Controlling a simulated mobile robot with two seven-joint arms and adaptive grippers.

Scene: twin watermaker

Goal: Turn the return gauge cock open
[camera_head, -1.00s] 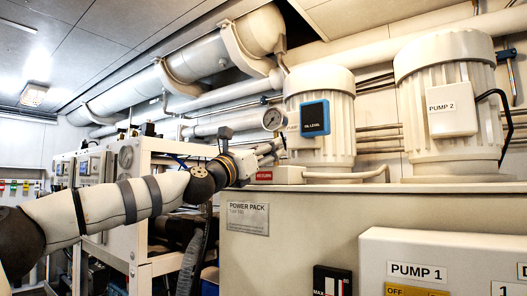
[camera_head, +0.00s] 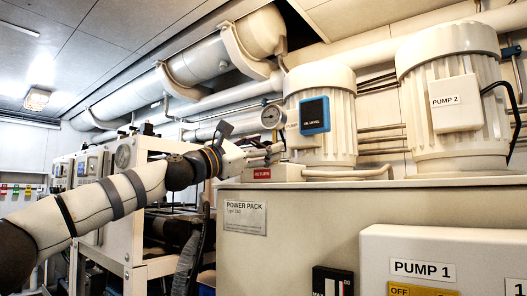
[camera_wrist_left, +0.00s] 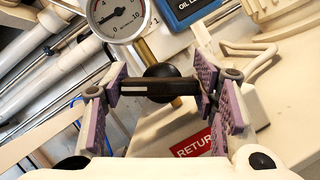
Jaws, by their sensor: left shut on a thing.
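The return gauge cock shows in the left wrist view as a black bar handle (camera_wrist_left: 146,87) with a round black hub, next to a brass stem (camera_wrist_left: 145,52). The pressure gauge (camera_wrist_left: 117,18) is above it, and also shows in the head view (camera_head: 271,116). My left gripper (camera_wrist_left: 160,90) is shut on the handle, with purple pads at both its ends. In the head view my left gripper (camera_head: 264,154) reaches the cock, which it mostly hides. The red RETURN label (camera_wrist_left: 195,143) is below the handle; it also shows in the head view (camera_head: 262,173). My right gripper is not in view.
The blue oil level box (camera_head: 315,115) is right of the gauge, before the Pump 1 motor (camera_head: 339,150). The Pump 2 motor (camera_head: 452,140) stands further right. The power pack cabinet (camera_head: 310,225) is below. A white frame (camera_head: 140,215) stands left, behind my arm.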

